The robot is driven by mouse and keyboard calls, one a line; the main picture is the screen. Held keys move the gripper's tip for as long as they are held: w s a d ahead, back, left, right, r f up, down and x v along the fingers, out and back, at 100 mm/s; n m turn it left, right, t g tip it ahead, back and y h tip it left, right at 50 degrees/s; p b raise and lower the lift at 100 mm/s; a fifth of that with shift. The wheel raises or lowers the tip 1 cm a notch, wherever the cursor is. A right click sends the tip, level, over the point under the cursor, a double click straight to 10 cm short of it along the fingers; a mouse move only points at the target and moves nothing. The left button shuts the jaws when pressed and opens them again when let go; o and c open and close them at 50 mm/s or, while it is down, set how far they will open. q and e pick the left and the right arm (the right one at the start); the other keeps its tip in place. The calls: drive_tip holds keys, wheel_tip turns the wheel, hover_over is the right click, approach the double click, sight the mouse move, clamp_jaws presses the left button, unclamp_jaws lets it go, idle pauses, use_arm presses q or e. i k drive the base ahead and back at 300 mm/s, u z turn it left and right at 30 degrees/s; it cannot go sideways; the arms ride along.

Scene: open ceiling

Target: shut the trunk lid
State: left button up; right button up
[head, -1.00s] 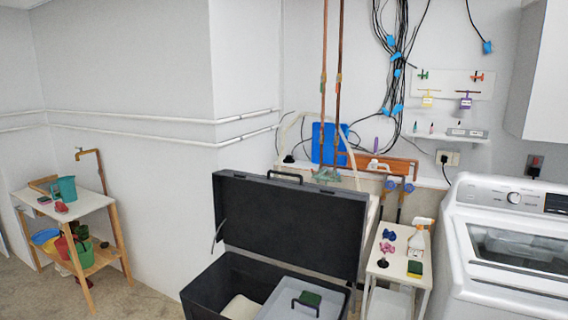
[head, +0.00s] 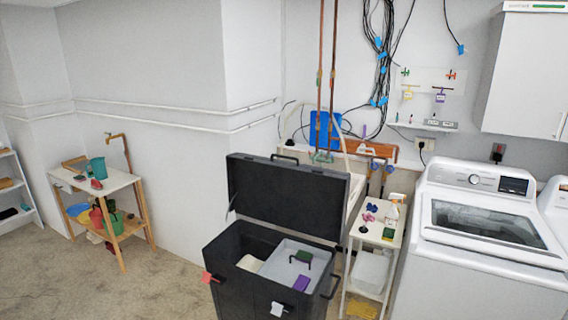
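The black trunk (head: 240,284) stands on the floor at the bottom centre of the head view. Its lid (head: 284,199) is open, raised nearly upright at the back, with a handle (head: 285,158) on its top edge. Inside the trunk sit a grey tray (head: 283,262) with a green-and-dark item (head: 303,256) and a purple item (head: 301,283), and a cream object (head: 250,263) at the left. Red and white tabs hang at the front. Neither of my grippers shows in the head view.
A white side table (head: 385,232) with a spray bottle (head: 392,212) stands right of the trunk, close to it. A white washer (head: 480,235) stands further right. A wood-legged table (head: 125,182) stands at the left. The floor between it and the trunk is clear.

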sight(309, 200)
drive_tip(key=u, duration=0.4)
drive_tip(key=i, duration=0.5)
drive_tip(key=u, duration=0.5)
drive_tip(key=i, duration=1.6)
drive_tip(key=z, duration=0.65)
